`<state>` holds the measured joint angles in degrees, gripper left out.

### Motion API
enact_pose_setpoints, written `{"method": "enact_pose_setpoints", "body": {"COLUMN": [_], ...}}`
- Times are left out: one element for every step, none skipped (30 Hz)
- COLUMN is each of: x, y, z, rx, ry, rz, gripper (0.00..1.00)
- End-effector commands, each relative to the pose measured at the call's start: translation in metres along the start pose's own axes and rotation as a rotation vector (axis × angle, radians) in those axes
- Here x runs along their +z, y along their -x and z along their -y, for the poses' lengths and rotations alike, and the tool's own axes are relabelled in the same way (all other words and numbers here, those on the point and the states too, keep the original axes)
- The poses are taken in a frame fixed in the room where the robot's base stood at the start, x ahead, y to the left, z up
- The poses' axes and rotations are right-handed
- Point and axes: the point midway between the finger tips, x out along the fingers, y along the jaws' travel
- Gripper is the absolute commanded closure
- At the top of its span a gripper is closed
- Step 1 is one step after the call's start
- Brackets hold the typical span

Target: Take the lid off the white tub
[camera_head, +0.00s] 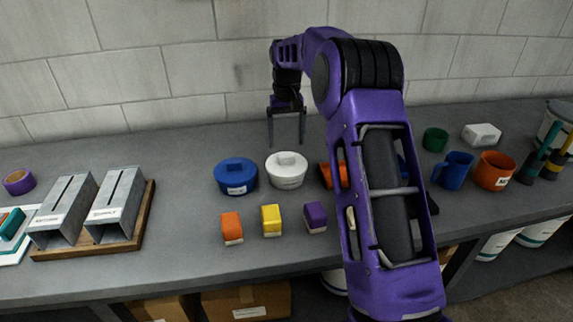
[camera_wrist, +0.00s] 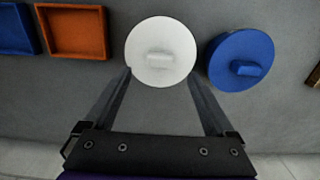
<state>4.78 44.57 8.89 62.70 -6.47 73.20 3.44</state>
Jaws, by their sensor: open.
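The white tub (camera_head: 287,178) stands on the grey bench with its white lid (camera_head: 287,160) on top; the lid has a raised block handle. In the wrist view the round white lid (camera_wrist: 161,50) is at the top middle, with its handle near the centre. My gripper (camera_head: 287,143) points down behind the tub, open and empty. In the wrist view its two fingers (camera_wrist: 160,75) reach towards the lid's near edge, one towards each side, with the handle ahead between their lines. Whether the fingertips touch the lid cannot be told.
A blue lidded tub (camera_head: 236,177) stands close beside the white one, on the left. Orange, yellow and purple blocks (camera_head: 314,217) sit in front. An orange compartment (camera_wrist: 72,32) lies on the other side. Bare bench lies behind the tubs, before the block wall.

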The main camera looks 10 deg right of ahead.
Motion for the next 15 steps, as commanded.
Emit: {"method": "enact_pose_setpoints", "body": {"x": [0.000, 0.000, 0.000, 0.001, 0.001, 0.002, 0.002, 0.002, 0.003, 0.004, 0.003, 0.003, 0.003, 0.003, 0.003], "y": [-0.003, -0.004, -0.007, -0.009, -0.012, -0.018, -0.023, -0.027, -0.034, -0.038, -0.042, -0.047, -0.050, -0.053, -0.055], "z": [0.000, 0.000, 0.000, 0.000, 0.000, 0.000, 0.000, 0.000, 0.000, 0.000, 0.000, 0.000, 0.001, 0.001, 0.001], "rx": [0.000, 0.000, 0.000, 0.000, 0.000, 0.001, 0.001, 0.001, 0.001, 0.001, 0.000, 0.000, 0.000, 0.000, 0.000], "ry": [0.000, 0.000, 0.000, 0.000, 0.000, -0.001, -0.001, -0.001, -0.001, -0.001, -0.001, -0.001, -0.001, 0.000, 0.000], "rz": [0.001, 0.001, 0.001, 0.001, 0.001, 0.003, 0.004, 0.003, 0.003, 0.003, 0.002, 0.002, 0.002, 0.001, 0.001], "gripper": [0.10, 0.10, 0.10, 0.10, 0.10, 0.10, 0.10, 0.10, 0.10, 0.10, 0.10, 0.10, 0.10, 0.10, 0.10]}}
